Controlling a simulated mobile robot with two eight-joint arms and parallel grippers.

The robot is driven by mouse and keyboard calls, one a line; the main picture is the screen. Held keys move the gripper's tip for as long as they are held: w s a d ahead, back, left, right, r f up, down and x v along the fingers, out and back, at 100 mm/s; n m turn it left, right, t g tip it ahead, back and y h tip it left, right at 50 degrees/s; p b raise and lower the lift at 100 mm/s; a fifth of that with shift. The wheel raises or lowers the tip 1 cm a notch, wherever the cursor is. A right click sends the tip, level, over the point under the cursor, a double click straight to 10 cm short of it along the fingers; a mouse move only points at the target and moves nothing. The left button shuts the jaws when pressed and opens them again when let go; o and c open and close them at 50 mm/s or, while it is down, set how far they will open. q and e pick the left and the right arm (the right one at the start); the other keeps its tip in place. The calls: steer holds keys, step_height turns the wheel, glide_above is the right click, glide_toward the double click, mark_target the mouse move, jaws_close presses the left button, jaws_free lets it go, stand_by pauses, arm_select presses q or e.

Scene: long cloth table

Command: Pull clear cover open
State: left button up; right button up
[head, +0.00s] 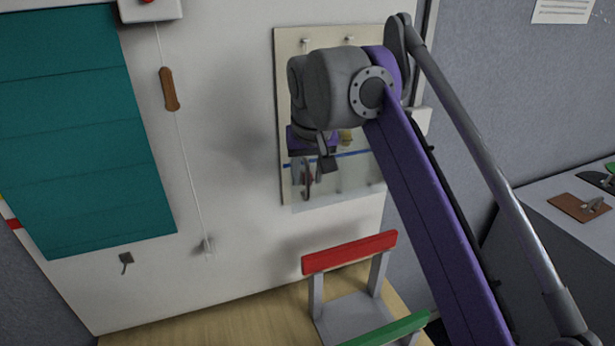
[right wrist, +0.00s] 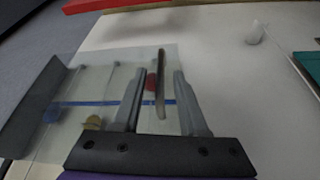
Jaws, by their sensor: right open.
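The clear cover (head: 350,190) is a see-through sheet in front of a beige board on the wall. Its lower edge reaches below the board. It also shows in the right wrist view (right wrist: 75,125), upside down there. A slim grey upright bar, which looks like its handle (right wrist: 161,75), stands out in front of it. My right gripper (right wrist: 160,100) is open, with one finger on each side of this bar. I cannot tell whether either finger touches it. In the head view my right gripper (head: 317,175) is partly hidden by its own wrist. My left gripper is not in view.
The beige board (head: 283,130) has hooks and a blue stripe. A pull cord with a brown handle (head: 170,88) hangs to the left, beside a teal panel (head: 80,130). Below stands a rack with a red bar (head: 350,252) and a green bar (head: 390,330) on a wooden surface (head: 200,325).

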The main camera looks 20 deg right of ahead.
jaws_close()
stand_by(1.5)
